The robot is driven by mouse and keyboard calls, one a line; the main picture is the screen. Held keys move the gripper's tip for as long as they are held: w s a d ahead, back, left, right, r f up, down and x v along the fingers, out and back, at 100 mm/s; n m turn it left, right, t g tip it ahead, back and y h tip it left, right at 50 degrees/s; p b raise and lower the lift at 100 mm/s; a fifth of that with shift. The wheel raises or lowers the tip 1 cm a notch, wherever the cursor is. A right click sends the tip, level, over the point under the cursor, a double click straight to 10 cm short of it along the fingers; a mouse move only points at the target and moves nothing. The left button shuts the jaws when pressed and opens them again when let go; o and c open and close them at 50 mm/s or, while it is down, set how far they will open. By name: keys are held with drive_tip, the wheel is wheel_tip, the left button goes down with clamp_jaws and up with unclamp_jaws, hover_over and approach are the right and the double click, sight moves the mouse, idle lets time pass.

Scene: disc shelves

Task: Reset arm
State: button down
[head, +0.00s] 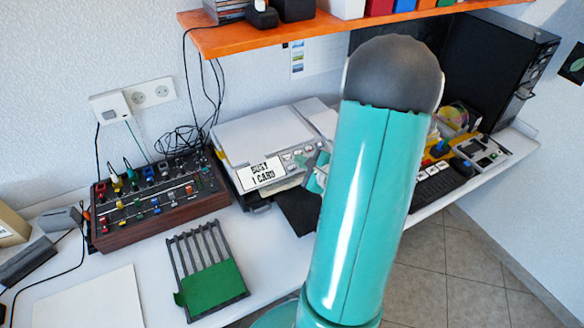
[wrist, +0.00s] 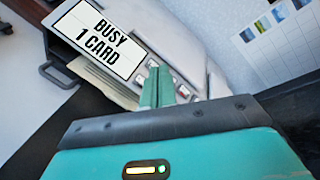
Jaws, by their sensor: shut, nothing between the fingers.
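My teal arm rises through the middle of the head view and hides part of the desk behind it. My gripper (head: 316,170) shows only in part there, left of the arm and in front of the printer (head: 262,135). In the wrist view my gripper (wrist: 157,86) is shut, with its teal fingers together and nothing between them. The printer (wrist: 180,35) lies beyond the fingertips, with a white sign (wrist: 100,40) reading "BUSY 1 CARD". I cannot tell how far the fingertips are from the printer.
A mixer with knobs (head: 155,205) and a dark slotted rack (head: 190,245) holding a green card (head: 212,287) stand on the desk at left. An orange shelf (head: 260,38) hangs above. A black computer tower (head: 495,65) and keyboard (head: 440,190) are at right. Floor (head: 450,260) is clear.

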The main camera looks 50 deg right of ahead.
idle(0.4)
drive_tip(key=w+a+r+n+g+y, duration=0.1)
drive_tip(key=a+r+n+g+y, duration=0.15)
drive_tip(key=a+n, duration=0.45)
drive_tip(key=w+a+r+n+g+y, duration=0.15)
drive_tip(key=a+r+y, duration=0.25)
drive_tip(key=a, duration=0.6)
drive_tip(key=a+r+n+g+y, duration=0.2)
drive_tip(key=a+r+n+y, duration=0.3)
drive_tip(key=a, duration=0.4)
drive_tip(key=s+a+r+n+g+h, duration=0.1)
drive_tip(key=s+a+r+n+h, duration=0.2)
drive_tip(key=s+n, duration=0.3)
drive_tip(key=s+a+r+n+g+h, duration=0.2)
drive_tip(key=s+a+r+n+h, duration=0.2)
drive_tip(key=s+n+h, duration=0.2)
drive_tip(key=shift+a+r+n, duration=0.2)
drive_tip(key=shift+a+n, duration=0.2)
drive_tip(key=shift+n, duration=0.65)
drive_tip(key=shift+s, duration=0.1)
